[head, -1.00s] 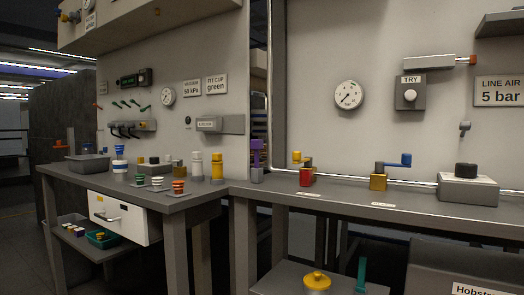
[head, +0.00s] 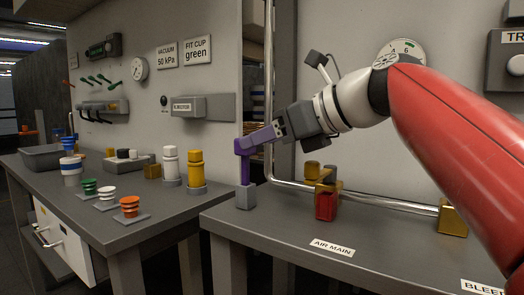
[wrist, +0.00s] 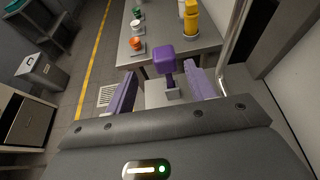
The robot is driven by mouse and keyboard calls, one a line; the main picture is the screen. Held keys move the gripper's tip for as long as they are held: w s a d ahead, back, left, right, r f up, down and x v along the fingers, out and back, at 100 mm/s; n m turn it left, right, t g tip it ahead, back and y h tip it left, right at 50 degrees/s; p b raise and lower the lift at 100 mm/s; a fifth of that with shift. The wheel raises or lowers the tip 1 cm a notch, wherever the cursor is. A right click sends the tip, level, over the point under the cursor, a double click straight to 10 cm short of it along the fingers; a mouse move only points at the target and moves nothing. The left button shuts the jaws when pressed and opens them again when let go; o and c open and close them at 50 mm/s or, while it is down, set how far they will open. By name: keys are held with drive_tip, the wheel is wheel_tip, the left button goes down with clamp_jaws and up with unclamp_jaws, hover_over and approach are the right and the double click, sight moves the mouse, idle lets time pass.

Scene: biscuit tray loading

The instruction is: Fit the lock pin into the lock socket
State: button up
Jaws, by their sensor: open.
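A purple pin with a block-shaped head, which I take for the lock pin (head: 243,172), stands upright in a small grey holder (head: 245,197) at the back left corner of the right bench. In the wrist view the lock pin (wrist: 164,58) shows between my purple fingers, its stem in the grey holder (wrist: 173,94). My gripper (head: 258,138) is open at the height of the pin's head, one finger on each side. Contact cannot be told. I cannot surely identify the lock socket; a red block with brass parts (head: 326,206) stands behind the AIR MAIN label.
A metal pipe (head: 390,205) runs along the wall behind the right bench. A brass block (head: 452,218) stands further right. The left bench holds white (head: 170,164) and yellow (head: 196,169) cylinders and several coloured cups.

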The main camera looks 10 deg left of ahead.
sight(238, 149)
drive_tip(key=x, duration=0.7)
drive_tip(key=shift+w+a+f, duration=0.1)
drive_tip(key=shift+w+f, duration=0.05)
drive_tip(key=shift+w, duration=0.35)
drive_tip(key=shift+c, duration=0.3)
drive_tip(key=c, duration=1)
